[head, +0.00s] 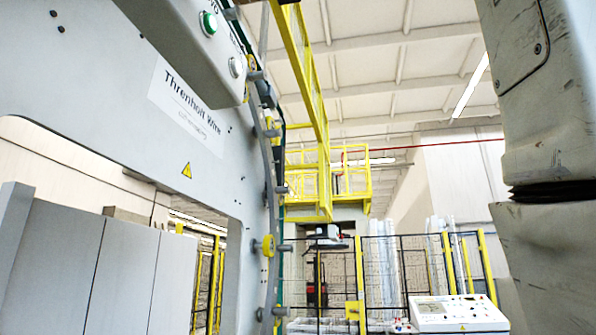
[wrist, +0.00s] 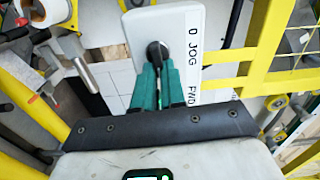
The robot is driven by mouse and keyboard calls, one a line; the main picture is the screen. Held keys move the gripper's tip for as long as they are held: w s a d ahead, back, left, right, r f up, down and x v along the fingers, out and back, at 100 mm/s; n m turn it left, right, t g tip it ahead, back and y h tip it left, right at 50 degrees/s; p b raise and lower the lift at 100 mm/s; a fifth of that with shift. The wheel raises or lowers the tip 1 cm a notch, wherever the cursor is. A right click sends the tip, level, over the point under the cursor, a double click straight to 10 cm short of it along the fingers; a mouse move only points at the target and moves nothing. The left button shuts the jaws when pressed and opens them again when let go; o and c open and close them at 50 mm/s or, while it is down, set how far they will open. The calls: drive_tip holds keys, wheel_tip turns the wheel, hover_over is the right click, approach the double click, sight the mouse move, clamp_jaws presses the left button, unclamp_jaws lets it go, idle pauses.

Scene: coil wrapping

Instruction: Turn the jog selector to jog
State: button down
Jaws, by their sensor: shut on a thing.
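The jog selector is a black knob (wrist: 156,52) on a white box (wrist: 142,28) at the top middle of the wrist view. A white label strip (wrist: 194,50) beside it reads 0, JOG and FWD, turned sideways. My gripper (wrist: 157,70) has green fingers and is shut on the knob. The fingers hide the knob's lower part, so I cannot tell which mark it points to. I cannot make out the gripper or the selector in the head view.
Yellow rails (wrist: 262,45) stand right of the box in the wrist view. In the head view, a large grey machine frame (head: 90,110) fills the left, with a green button (head: 209,23) on its box. A control desk (head: 457,313) and black mesh fencing (head: 385,265) stand beyond.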

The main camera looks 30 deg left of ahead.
drive_tip(key=shift+w+m, duration=0.1)
drive_tip(key=shift+m, duration=0.3)
drive_tip(key=shift+f, duration=0.1)
drive_tip(key=c, duration=1.2)
unclamp_jaws()
drive_tip(key=shift+d, duration=0.1)
drive_tip(key=b+v, duration=0.2)
drive_tip(key=v, duration=0.8)
drive_tip(key=shift+d+b, duration=0.25)
drive_tip(key=shift+b, duration=0.1)
